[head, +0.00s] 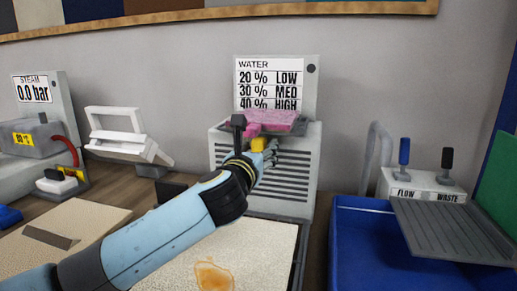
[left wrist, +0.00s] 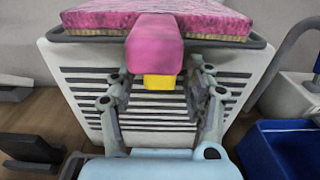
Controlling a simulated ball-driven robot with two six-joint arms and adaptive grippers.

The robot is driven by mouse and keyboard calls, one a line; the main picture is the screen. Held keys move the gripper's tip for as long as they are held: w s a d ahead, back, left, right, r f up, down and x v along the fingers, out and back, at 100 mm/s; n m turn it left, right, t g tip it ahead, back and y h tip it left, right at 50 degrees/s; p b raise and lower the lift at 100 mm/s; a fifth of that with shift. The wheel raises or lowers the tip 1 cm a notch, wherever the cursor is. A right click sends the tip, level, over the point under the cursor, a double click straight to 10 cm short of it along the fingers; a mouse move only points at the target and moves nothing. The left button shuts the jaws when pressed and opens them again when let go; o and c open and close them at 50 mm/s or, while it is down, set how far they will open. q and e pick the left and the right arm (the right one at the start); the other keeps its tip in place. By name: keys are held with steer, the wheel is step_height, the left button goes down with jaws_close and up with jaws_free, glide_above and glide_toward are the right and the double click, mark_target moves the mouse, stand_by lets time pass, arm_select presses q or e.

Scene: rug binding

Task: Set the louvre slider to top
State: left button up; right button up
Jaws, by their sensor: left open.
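The grey louvred unit (head: 290,175) stands against the wall, its front lined with dark horizontal slats; it also fills the left wrist view (left wrist: 75,75). A small yellow piece (head: 258,144), which looks like the slider's knob, sits near the top of the slats. In the left wrist view the yellow piece (left wrist: 159,82) shows below a pink block (left wrist: 155,45), between my fingers. My left gripper (head: 258,158) is open in front of the slats, its fingers (left wrist: 161,95) apart on either side. I cannot tell if either touches. My right gripper is not in view.
A pink pad (head: 275,120) lies on a rack over the unit, below the WATER sign (head: 270,85). A blue bin (head: 355,240) with a grey ribbed tray (head: 450,232) is right. A pale stained mat (head: 255,250) lies in front. A steam unit (head: 30,140) stands left.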

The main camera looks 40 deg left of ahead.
arm_select(q)
steer(key=shift+w+a, duration=0.15)
steer(key=shift+w, duration=0.1)
jaws_close()
stand_by(0.3)
